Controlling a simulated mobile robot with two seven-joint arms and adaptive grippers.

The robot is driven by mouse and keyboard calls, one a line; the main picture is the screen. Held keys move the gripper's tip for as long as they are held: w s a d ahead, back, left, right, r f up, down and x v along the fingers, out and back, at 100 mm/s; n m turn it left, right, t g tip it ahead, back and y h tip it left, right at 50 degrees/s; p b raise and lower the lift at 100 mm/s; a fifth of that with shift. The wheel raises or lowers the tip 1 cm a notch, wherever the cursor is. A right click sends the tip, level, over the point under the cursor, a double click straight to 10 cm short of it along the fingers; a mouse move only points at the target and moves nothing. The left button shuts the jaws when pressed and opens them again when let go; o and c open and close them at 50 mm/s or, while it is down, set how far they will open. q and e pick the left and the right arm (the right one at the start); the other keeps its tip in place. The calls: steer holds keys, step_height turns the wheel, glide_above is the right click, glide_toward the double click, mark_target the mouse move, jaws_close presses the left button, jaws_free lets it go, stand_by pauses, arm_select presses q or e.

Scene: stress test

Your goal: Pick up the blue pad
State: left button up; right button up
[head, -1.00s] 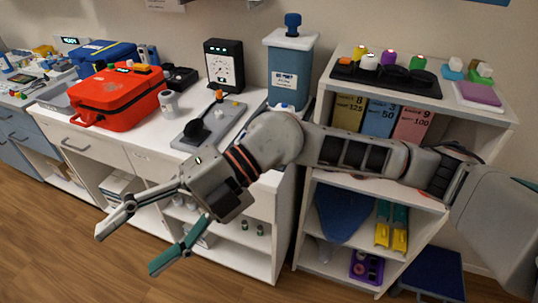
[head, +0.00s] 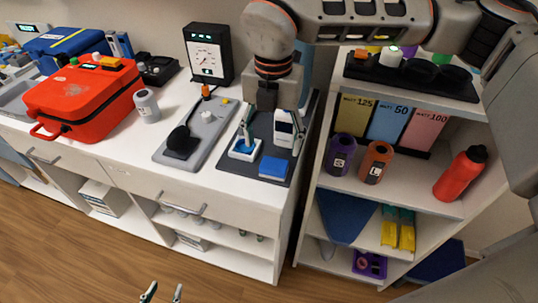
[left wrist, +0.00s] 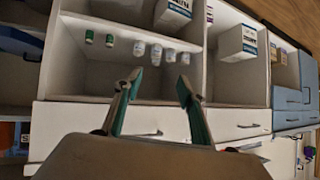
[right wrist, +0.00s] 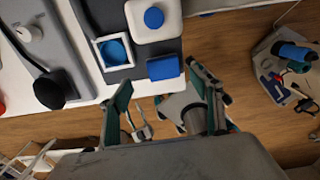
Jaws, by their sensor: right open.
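The blue pad (head: 273,168) lies flat on a dark mat (head: 262,127) at the right end of the white counter. It also shows in the right wrist view (right wrist: 164,68), just beyond the open fingers. My right gripper (head: 272,138) points down over the mat, behind the pad in the head view. It is open and appears empty in the right wrist view (right wrist: 158,84). My left gripper (head: 162,292) is low at the bottom edge of the head view, in front of the counter. It is open and empty in the left wrist view (left wrist: 161,78).
A grey board (head: 213,125) with a black knob lies to the left. A shelf unit (head: 398,183) with cups stands right. The counter's front edge is close.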

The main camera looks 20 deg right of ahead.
mark_target(274, 163)
steer(key=shift+s+f, duration=0.1)
steer(key=shift+f, duration=0.45)
steer(key=shift+s+f, duration=0.3)
steer(key=shift+f, duration=0.6)
step_height(274, 163, down, 4)
steer(key=shift+s+d+r, duration=0.1)
steer(key=shift+d+r, duration=0.05)
steer(key=shift+r, duration=0.1)
steer(key=shift+f, duration=0.5)
arm_select(q)
steer(key=shift+s+f, duration=0.1)
steer(key=shift+s, duration=0.45)
arm_select(e)
steer(key=c, duration=1.1)
